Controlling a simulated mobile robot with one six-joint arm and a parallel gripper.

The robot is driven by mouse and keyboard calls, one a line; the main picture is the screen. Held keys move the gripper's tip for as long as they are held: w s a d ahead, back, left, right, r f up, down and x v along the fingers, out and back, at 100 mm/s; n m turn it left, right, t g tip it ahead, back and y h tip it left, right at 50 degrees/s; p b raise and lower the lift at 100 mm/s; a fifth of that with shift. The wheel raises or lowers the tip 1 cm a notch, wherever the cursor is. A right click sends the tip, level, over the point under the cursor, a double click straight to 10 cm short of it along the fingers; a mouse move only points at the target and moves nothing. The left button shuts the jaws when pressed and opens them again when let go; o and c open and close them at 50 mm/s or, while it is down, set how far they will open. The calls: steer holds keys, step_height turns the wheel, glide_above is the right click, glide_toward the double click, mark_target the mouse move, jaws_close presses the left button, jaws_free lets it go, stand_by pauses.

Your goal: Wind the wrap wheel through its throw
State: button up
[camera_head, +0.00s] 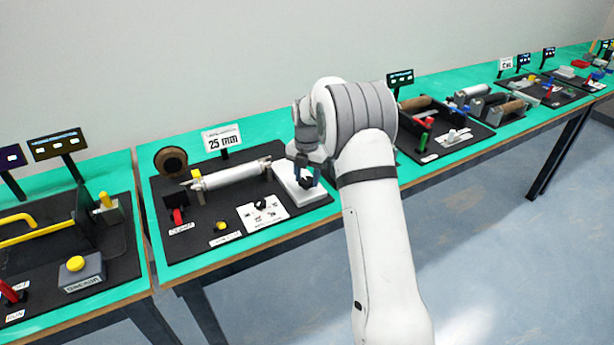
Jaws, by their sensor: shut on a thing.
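A white block (290,194) sits at the right end of the station under the "25" sign. A small dark part (305,183), seemingly the wrap wheel, is on it and mostly hidden by my gripper. My gripper (307,174), with blue fingers, points down over the block and is shut on this dark part. My arm hangs over the block's right side, so the wheel's rim and angle cannot be made out. A pale roller (230,174) lies to the left of the block, apart from my gripper.
A red lever (177,216), a yellow button (221,226) and a white card with a dark knob (262,214) are in front. Other stations stand on both sides; floor is clear at right.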

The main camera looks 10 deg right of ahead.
mark_target(307, 180)
steer(key=shift+r, duration=0.1)
steer(key=o, duration=1)
steer(key=shift+c, duration=0.2)
step_height(307, 180, up, 8)
steer(key=shift+f, duration=0.15)
